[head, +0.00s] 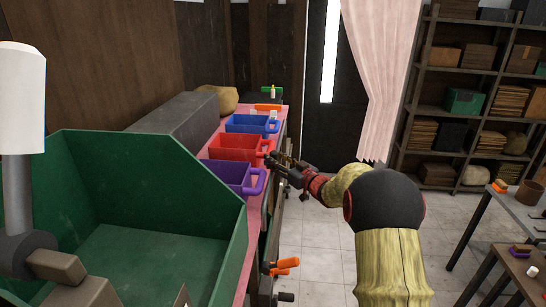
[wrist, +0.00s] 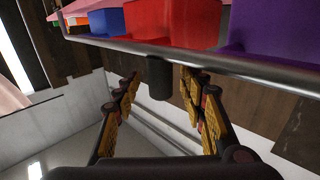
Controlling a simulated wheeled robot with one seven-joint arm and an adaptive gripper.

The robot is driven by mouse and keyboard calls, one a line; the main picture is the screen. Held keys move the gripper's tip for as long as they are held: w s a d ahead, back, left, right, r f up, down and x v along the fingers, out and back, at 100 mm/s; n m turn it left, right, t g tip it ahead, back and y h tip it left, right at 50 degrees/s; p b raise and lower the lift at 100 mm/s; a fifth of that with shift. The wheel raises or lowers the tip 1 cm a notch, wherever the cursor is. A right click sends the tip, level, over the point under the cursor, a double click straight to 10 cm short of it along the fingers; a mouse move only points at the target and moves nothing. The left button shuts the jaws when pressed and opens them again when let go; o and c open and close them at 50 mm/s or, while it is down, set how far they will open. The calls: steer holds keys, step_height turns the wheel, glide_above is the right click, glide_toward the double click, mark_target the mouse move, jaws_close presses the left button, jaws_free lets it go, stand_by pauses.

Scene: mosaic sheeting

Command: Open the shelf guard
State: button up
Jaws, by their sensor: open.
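The shelf guard appears to be the grey metal bar (wrist: 225,62) along the front edge of the pink shelf (head: 283,125). A short black cylinder, which looks like a grip (wrist: 160,78), hangs from this bar. My gripper (wrist: 160,80) is open, with one fingertip on each side of the black grip. I cannot tell if the fingers touch it. In the head view my gripper (head: 279,161) is at the shelf's front edge beside the red bin, and the guard is mostly hidden there.
Blue (head: 252,123), red (head: 238,148) and purple (head: 232,177) bins stand on the shelf behind the bar. A large green bin (head: 150,245) fills the near left. Orange-handled tools (head: 286,265) stick out below the shelf. The tiled floor (head: 318,240) is clear; tables (head: 520,215) stand right.

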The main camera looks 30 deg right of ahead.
steer(key=shift+w+a, duration=0.15)
steer(key=shift+w, duration=0.7)
steer(key=shift+c, duration=1.4)
steer(key=c, duration=0.7)
jaws_close()
